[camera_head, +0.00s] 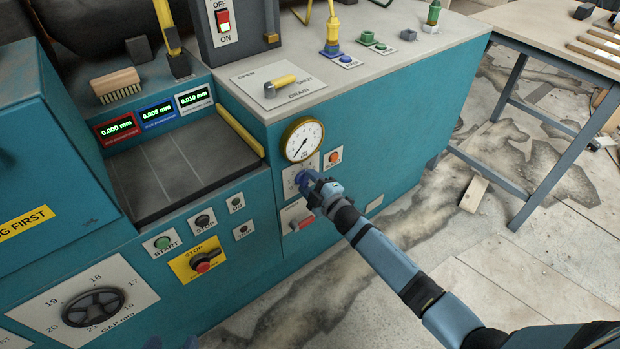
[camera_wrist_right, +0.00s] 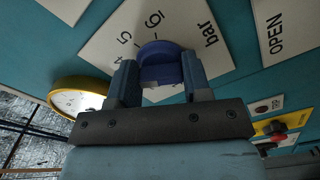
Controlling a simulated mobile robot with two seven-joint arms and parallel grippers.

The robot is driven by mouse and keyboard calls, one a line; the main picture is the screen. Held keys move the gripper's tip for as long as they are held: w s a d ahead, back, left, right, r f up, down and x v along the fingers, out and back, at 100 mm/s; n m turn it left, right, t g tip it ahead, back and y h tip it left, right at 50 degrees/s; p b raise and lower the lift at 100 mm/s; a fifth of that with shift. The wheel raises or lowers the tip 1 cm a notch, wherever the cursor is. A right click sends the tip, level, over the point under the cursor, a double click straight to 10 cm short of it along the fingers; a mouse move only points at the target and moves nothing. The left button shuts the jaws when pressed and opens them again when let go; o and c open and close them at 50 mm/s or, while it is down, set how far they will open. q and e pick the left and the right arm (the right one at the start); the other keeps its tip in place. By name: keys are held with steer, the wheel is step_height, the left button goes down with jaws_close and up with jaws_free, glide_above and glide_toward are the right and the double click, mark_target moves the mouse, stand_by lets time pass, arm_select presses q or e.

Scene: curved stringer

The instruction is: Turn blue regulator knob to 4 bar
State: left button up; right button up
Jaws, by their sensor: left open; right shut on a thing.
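The blue regulator knob (camera_wrist_right: 162,66) sits on a white plate (camera_wrist_right: 120,40) marked with numbers and "bar". In the right wrist view, my right gripper (camera_wrist_right: 165,80) is shut on the knob, one finger on each side. In the head view, my right gripper (camera_head: 312,185) covers most of the knob on the teal panel's front. The round pressure gauge (camera_head: 302,140) with a yellow rim is just above it, its needle pointing down-left. The knob's exact setting cannot be read. Only the tips of my left gripper (camera_head: 173,343) show at the bottom edge, apart and empty.
An orange knob (camera_head: 335,157) is close right of the gauge. A red-handled valve (camera_head: 302,222) lies just below my right gripper. A black handwheel (camera_head: 93,307) is at lower left. The floor at right is mostly open.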

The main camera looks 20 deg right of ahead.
arm_select(q)
steer(key=shift+a+p, duration=0.2)
steer(key=shift+p, duration=0.3)
arm_select(e)
steer(key=shift+m, duration=1.1)
arm_select(q)
steer(key=shift+s, duration=0.1)
arm_select(e)
steer(key=o, duration=0.9)
arm_select(q)
steer(key=shift+s+a+g+p, duration=0.15)
steer(key=shift+g+p, duration=0.15)
steer(key=shift+p, duration=0.75)
arm_select(e)
steer(key=shift+v, duration=6.9)
arm_select(q)
steer(key=shift+r, duration=0.1)
